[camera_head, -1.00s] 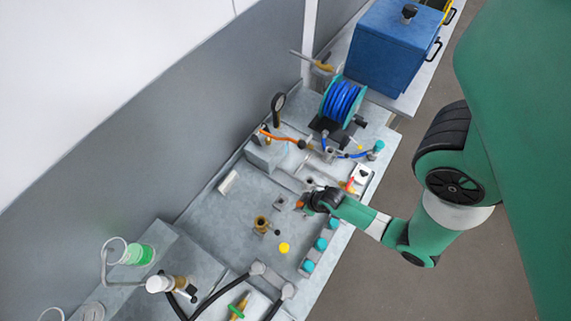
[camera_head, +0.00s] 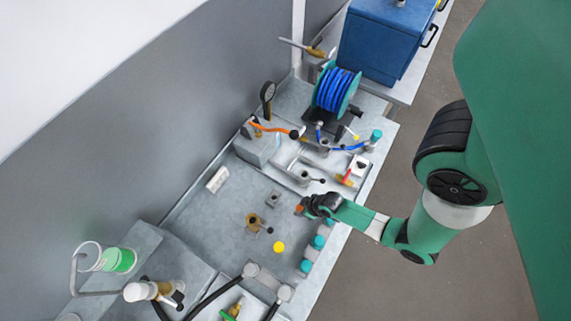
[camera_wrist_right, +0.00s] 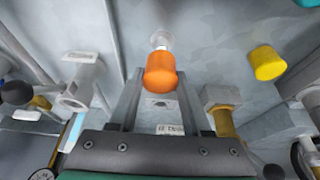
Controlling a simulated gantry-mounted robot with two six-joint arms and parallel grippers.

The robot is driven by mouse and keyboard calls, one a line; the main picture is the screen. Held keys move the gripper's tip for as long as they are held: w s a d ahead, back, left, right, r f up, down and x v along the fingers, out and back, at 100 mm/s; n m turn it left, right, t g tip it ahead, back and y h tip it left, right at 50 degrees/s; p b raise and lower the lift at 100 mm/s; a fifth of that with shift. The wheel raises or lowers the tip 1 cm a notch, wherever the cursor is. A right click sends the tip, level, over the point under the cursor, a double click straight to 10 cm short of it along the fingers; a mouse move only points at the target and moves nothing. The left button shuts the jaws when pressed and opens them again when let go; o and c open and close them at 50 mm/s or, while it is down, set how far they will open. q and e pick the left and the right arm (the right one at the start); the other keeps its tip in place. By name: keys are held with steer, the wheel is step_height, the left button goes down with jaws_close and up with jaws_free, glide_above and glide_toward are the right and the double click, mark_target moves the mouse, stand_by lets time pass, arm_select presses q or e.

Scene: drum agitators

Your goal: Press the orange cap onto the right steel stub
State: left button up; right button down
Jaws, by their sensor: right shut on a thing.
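My right gripper (camera_head: 303,208) is shut on the orange cap (camera_wrist_right: 160,75), which also shows as a small orange spot in the head view (camera_head: 299,209). In the wrist view a pale steel stub (camera_wrist_right: 161,40) shows just beyond the cap, in line with it. The cap overlaps its lower end, so I cannot tell whether they touch. In the head view the gripper hides that place. A second small steel stub (camera_head: 273,198) on a square base stands bare to the left of the gripper. My left gripper is not in view.
A brass valve (camera_head: 255,222) and a yellow cap (camera_head: 279,247) are left of and below the gripper. A steel valve (camera_head: 303,178) is above it. Teal caps (camera_head: 317,242) line the bench's front edge. A blue hose reel (camera_head: 338,88) stands farther back.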

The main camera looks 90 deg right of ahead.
steer(key=shift+f, duration=0.3)
steer(key=shift+f, duration=0.1)
stand_by(0.4)
steer(key=shift+f+b, duration=1.05)
steer(key=shift+f, duration=0.1)
steer(key=shift+f+b, duration=0.4)
steer(key=shift+f, duration=0.1)
steer(key=shift+c, duration=1.4)
jaws_free()
